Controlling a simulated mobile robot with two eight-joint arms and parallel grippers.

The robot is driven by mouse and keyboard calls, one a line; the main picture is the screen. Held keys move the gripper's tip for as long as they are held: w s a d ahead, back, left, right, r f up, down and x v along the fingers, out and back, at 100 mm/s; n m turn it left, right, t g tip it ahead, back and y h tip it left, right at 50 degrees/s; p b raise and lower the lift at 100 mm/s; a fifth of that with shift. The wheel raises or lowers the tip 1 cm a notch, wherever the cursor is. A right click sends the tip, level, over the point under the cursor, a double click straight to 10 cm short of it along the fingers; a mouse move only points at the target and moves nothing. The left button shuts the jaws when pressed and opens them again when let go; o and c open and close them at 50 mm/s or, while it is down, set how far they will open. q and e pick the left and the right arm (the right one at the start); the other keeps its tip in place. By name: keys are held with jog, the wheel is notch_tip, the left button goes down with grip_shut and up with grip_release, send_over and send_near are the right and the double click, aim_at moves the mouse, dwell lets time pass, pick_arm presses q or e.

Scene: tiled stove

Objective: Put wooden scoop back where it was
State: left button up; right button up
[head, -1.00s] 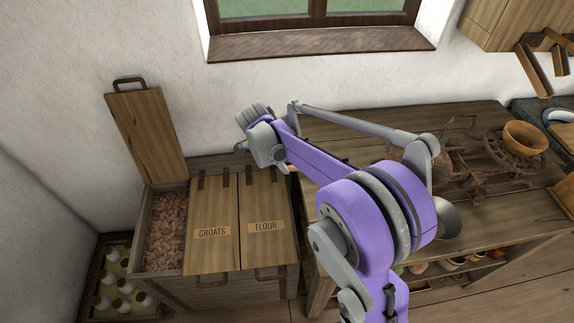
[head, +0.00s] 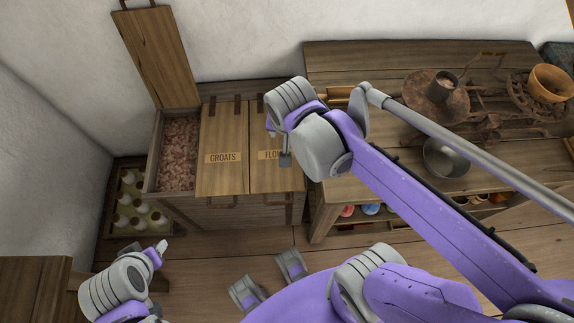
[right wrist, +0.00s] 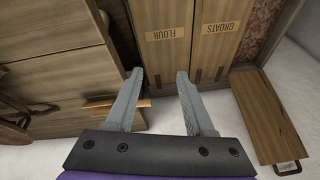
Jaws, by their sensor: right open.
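A light wooden piece (head: 340,95) lies at the left back of the table, partly hidden behind my right arm. It may be the wooden scoop, but its shape is not clear. A similar light wooden piece shows beyond the left finger in the right wrist view (right wrist: 130,104). My right gripper (head: 285,159) is over the flour lid, near the table's left edge. In the right wrist view it is open, with nothing between its fingers (right wrist: 160,78). My left gripper (head: 162,246) is low at the left, seen from the side; its jaws cannot be made out.
The chest has closed groats (head: 222,175) and flour (head: 262,180) lids. Its left bin (head: 178,150) stands open, filled with pinkish contents, its lid (head: 158,55) raised. A bottle crate (head: 128,180) stands left. The table (head: 385,60) holds a scale, a metal bowl (head: 447,158) and a wooden bowl (head: 550,83).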

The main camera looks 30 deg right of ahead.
jog(key=s+a+f+n+t+y, duration=0.1)
jog(key=s+a+f+n, duration=0.3)
jog(key=s+n, duration=0.3)
jog(key=shift+f+n+t, duration=0.15)
jog(key=shift+n+t, duration=0.25)
jog(key=shift+n, duration=0.2)
jog(key=shift+c, duration=0.3)
